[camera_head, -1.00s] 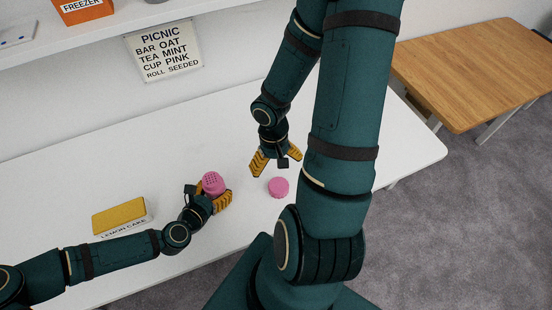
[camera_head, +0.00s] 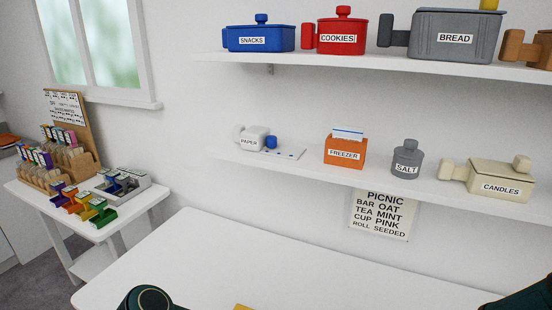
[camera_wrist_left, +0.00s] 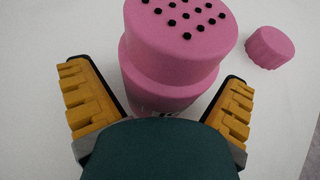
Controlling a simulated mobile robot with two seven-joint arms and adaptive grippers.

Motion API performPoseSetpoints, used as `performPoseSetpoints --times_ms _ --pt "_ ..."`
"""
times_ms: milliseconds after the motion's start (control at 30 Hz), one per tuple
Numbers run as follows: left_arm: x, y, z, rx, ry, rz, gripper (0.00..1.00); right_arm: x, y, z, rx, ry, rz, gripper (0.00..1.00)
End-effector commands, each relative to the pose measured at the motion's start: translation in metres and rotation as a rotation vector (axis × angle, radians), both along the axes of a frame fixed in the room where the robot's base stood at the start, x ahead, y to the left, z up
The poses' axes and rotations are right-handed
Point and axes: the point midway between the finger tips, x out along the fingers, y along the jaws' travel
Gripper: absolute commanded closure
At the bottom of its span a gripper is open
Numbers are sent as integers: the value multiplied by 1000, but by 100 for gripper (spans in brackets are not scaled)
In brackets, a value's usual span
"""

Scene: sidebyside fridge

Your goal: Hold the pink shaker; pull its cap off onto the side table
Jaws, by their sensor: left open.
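The pink shaker (camera_wrist_left: 175,55) stands on the white table in the left wrist view, its top with dark holes uncovered. My left gripper (camera_wrist_left: 156,78) is open, its yellow fingers on either side of the shaker with gaps visible. The pink cap (camera_wrist_left: 270,47) lies on the white surface to the right of the shaker, apart from it. The shaker and cap are outside the head view now. My right gripper is in neither current view.
In the head view, the white table (camera_head: 200,250) is mostly bare where seen. A PICNIC sign (camera_head: 382,215) hangs below wall shelves holding labelled containers. A small side stand (camera_head: 130,215) with coloured items is at the left.

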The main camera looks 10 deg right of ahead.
Motion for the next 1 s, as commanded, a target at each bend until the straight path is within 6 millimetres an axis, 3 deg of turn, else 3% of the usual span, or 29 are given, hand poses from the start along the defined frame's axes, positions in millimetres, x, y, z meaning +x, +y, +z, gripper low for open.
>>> performPoseSetpoints --times_ms 167,633,1000 --pt "-2 13 5 0 1 2 0 0 0 0 0 0 0 4" --pt "-19 92 39 0 1 4 0 0 0 0 0 0 0 4" --pt "-23 109 46 0 0 0 0 0 0 0 0 0 0 4"
